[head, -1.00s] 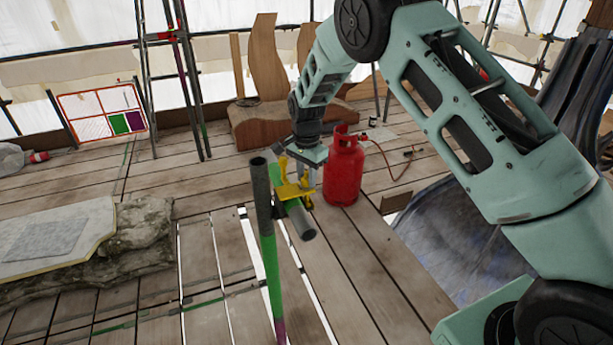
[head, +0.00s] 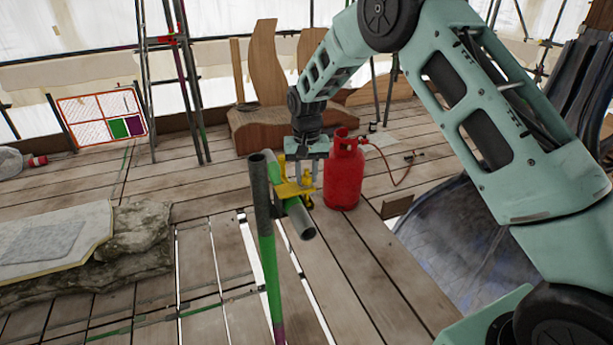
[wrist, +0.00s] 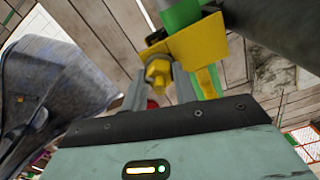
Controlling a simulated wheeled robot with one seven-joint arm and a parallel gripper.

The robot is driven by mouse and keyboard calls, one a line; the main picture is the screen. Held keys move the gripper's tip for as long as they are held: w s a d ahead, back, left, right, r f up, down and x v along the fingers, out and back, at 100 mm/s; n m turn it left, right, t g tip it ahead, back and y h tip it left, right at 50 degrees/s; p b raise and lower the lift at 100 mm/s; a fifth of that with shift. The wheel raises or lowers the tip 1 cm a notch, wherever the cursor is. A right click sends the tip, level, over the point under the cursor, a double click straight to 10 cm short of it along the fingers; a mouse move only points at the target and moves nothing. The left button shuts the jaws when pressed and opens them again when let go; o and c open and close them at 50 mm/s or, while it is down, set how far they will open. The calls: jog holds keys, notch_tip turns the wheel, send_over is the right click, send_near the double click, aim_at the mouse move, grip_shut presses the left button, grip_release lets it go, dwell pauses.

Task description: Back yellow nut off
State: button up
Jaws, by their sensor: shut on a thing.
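The yellow nut (wrist: 158,74) sits on a bolt at the yellow coupler, beside its broad yellow plate (wrist: 197,40) in the wrist view. My gripper (wrist: 160,82) has one finger on each side of the nut and is shut on it. In the head view my gripper (head: 305,172) points down at the yellow coupler (head: 291,190), which joins a grey and green upright tube (head: 266,230) to a short cross tube (head: 299,218). The nut is small and partly hidden by the fingers there.
A red gas cylinder (head: 343,172) stands close to the right of my gripper, with a red hose (head: 385,175) on the planks. A stone slab (head: 60,240) lies at left. Plank floor (head: 350,270) is open in front.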

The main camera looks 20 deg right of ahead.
jog(key=n, duration=0.4)
jog(key=shift+n+b, duration=0.35)
jog(key=shift+n, duration=0.05)
dwell(0.4)
jog(key=o, duration=1)
jog(key=shift+c, duration=0.2)
jog(key=shift+r, duration=0.1)
notch_tip(320, 180, up, 17)
jog(key=b, duration=0.3)
jog(key=shift+r, duration=0.15)
